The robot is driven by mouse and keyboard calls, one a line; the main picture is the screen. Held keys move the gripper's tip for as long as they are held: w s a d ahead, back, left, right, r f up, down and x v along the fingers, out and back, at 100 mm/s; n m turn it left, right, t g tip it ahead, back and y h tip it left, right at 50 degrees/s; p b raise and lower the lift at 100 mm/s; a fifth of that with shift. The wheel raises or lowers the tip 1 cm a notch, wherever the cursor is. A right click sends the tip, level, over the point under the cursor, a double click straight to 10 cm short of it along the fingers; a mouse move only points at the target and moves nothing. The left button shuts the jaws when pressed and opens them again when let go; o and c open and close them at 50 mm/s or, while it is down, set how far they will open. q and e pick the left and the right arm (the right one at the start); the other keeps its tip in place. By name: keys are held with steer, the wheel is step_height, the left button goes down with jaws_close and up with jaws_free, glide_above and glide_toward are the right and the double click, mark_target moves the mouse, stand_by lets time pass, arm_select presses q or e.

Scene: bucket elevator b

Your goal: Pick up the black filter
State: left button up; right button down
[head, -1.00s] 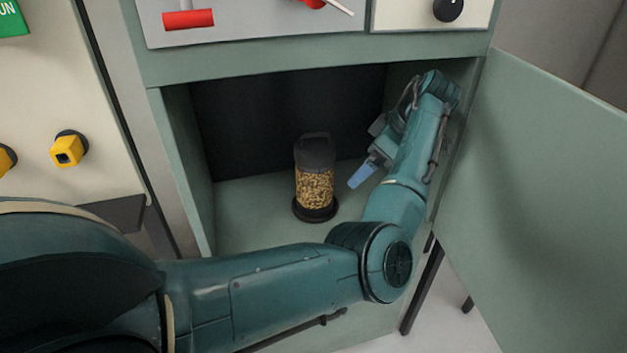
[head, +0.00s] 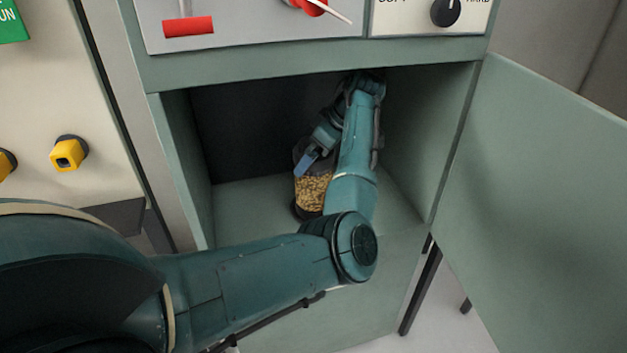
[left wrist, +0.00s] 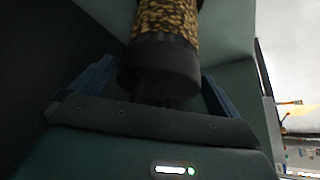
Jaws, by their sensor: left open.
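The black filter (head: 312,190) is an upright canister with a black top, a black base and a clear middle full of tan granules. It stands on the cabinet floor. My left gripper (head: 306,162) is open at the filter's upper part and hides some of it in the head view. In the left wrist view, the filter (left wrist: 165,25) reaches in from the top, and its black end lies between the two spread blue fingers of the left gripper (left wrist: 155,85). I cannot tell whether a finger touches it. My right gripper is not in view.
The filter is inside an open green cabinet (head: 195,160) with a dark back wall. Its door (head: 550,200) stands open at the right. A panel with a red handle (head: 188,26) and a black knob (head: 446,11) is above the opening. Free floor lies left of the filter.

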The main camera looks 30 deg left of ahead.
arm_select(q)
steer(key=c, duration=1.5)
steer(key=shift+c, duration=0.3)
steer(key=shift+r, duration=0.15)
